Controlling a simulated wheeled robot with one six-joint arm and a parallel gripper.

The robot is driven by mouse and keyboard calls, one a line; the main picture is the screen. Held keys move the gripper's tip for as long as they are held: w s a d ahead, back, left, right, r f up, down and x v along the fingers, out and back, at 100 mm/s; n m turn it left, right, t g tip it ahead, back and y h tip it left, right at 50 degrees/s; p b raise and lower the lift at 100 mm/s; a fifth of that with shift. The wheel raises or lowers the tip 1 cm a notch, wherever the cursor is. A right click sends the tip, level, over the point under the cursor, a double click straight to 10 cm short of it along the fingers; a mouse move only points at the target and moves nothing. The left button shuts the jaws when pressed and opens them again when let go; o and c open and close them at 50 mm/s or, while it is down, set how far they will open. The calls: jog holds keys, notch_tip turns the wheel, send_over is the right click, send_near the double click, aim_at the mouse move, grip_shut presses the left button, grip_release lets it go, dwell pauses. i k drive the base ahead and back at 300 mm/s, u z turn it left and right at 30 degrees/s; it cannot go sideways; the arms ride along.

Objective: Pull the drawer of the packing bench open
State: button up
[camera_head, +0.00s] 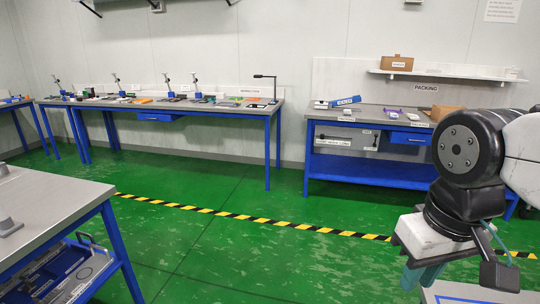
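The packing bench (372,179) stands at the right against the back wall, with a grey top, blue legs and a blue lower shelf. Its blue drawer (409,138) hangs under the right part of the top and looks closed, its front in line with the bench edge. My gripper (421,277) is in the lower right, much nearer to the camera than the bench and apart from it. Its teal fingers point down. The gap between them is not clear, so I cannot tell whether it is open. My arm hides the bench's right end.
A long workbench (232,108) with tools and its own drawer (157,117) stands along the back wall. A grey-topped table (50,212) is at the near left. Black-and-yellow floor tape (245,216) crosses the green floor, which is clear in the middle.

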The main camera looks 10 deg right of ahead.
aim_at(399, 137)
jog(key=z, duration=0.05)
jog(key=i, duration=1.85)
jog(key=z, duration=0.6)
jog(key=i, duration=1.95)
jog(key=z, duration=0.6)
jog(key=i, duration=0.9)
jog(key=z, duration=0.2)
